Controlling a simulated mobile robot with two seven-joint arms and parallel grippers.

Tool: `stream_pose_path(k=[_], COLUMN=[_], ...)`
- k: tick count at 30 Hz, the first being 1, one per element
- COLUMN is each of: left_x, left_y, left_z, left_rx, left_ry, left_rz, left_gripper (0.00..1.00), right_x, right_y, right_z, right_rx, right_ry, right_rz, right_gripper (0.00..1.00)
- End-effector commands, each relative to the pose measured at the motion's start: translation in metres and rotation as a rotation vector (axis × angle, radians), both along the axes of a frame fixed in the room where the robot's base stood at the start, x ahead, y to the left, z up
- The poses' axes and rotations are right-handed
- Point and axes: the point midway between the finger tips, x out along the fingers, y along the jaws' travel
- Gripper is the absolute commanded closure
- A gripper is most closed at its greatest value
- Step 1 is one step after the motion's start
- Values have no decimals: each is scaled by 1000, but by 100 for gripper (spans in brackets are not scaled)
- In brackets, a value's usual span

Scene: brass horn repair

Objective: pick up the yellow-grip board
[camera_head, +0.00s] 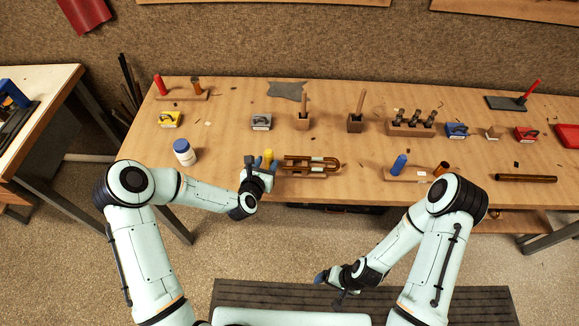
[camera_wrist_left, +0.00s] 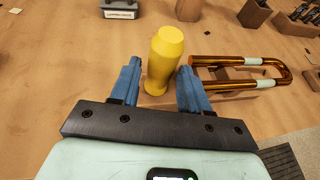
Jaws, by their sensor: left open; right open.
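The yellow grip (camera_head: 268,155) stands upright at the left end of the yellow-grip board (camera_head: 318,176), near the table's front edge. A U-shaped copper tube with pale bands (camera_head: 312,162) lies along the board. My left gripper (camera_head: 259,168) is open at the yellow grip. In the left wrist view the yellow grip (camera_wrist_left: 163,58) stands between the two blue fingers, with the tube (camera_wrist_left: 240,76) just right of them. My right gripper (camera_head: 321,277) is open and empty, off the table's front, above the dark floor mat.
A white bottle with a blue cap (camera_head: 184,153) stands left of my left gripper. A board with a blue grip (camera_head: 399,166) lies to the right. A grey block (camera_head: 262,121) and wooden holders (camera_head: 303,121) stand behind. Bare tabletop (camera_head: 225,140) lies between.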

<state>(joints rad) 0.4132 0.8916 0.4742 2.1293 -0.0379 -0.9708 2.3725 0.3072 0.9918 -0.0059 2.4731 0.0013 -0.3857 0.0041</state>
Motion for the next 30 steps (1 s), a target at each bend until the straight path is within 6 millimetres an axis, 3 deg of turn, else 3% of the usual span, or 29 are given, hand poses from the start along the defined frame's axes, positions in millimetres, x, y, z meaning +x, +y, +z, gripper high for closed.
stream_pose_path(k=[9,17,22,30], left_x=[39,41,41,42], left_y=[-10,-10,-10,-10], left_z=[-14,-15,-15,-12], left_rx=[0,1,1,0], left_ry=[0,1,0,-3], left_rz=[-2,-1,-1,-1], left_gripper=[54,54,100,100], right_x=[0,0,0,0], right_y=[0,0,0,0], right_z=[0,0,0,0], right_rx=[0,0,0,0], right_ry=[0,0,0,0], right_rz=[0,0,0,0], right_gripper=[12,12,12,12])
